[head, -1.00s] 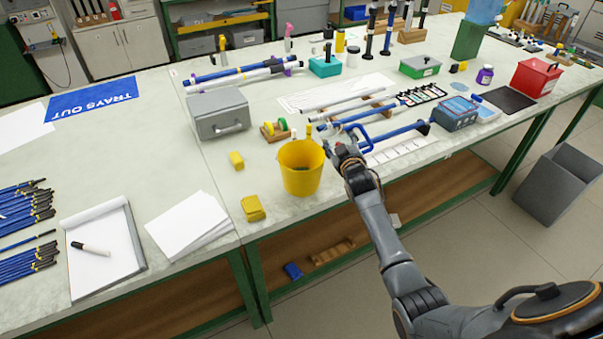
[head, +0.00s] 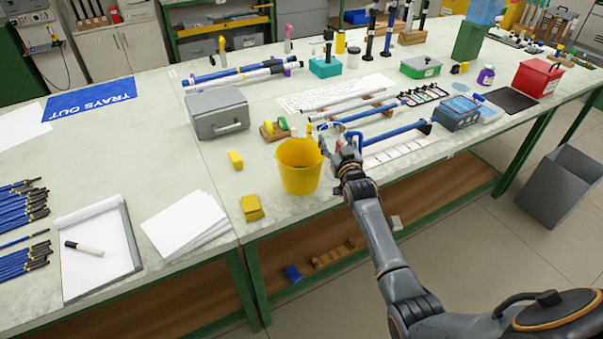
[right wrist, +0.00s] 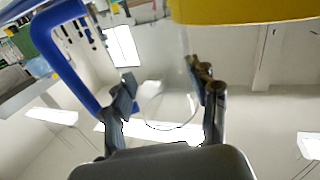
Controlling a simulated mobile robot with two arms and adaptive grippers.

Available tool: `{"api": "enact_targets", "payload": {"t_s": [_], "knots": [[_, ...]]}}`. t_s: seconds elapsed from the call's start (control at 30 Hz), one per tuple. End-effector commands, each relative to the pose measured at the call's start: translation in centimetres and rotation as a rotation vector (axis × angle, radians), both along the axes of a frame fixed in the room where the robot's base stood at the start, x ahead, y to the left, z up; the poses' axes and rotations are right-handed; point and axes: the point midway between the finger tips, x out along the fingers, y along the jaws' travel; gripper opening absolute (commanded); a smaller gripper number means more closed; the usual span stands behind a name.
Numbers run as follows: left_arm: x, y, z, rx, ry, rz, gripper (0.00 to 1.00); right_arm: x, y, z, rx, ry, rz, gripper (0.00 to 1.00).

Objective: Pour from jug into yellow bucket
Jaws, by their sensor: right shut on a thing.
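The yellow bucket (head: 299,178) stands upright near the front edge of the bench in the head view. Its yellow side also shows at the top of the right wrist view (right wrist: 245,10). My right gripper (head: 338,152) is just right of the bucket, shut on the clear jug. The jug's blue handle (head: 358,141) shows beside the gripper; in the right wrist view the handle (right wrist: 42,50) is a large blue loop at the left. The clear body is hard to make out, so its tilt and contents cannot be told. No stream is visible. My left gripper is out of view.
A grey toolbox (head: 218,113) stands left behind the bucket. Yellow blocks (head: 251,207) lie left of it. Blue rods (head: 395,133) on racks and a blue box (head: 458,113) are to the right. Loose papers (head: 187,226) lie at front left.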

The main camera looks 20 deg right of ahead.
Motion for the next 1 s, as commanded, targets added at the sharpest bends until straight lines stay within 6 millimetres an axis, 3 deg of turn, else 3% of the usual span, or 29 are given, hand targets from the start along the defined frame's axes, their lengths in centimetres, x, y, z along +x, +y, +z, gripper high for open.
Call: {"api": "enact_targets", "payload": {"t_s": [0.53, 1.0], "knots": [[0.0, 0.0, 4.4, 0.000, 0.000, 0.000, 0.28, 0.0, 0.0, 4.9, -0.003, 0.000, 0.000, 0.00], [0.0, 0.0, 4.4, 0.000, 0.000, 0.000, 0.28, 0.0, 0.0, 5.0, -0.003, 0.001, 0.000, 0.00]]}}
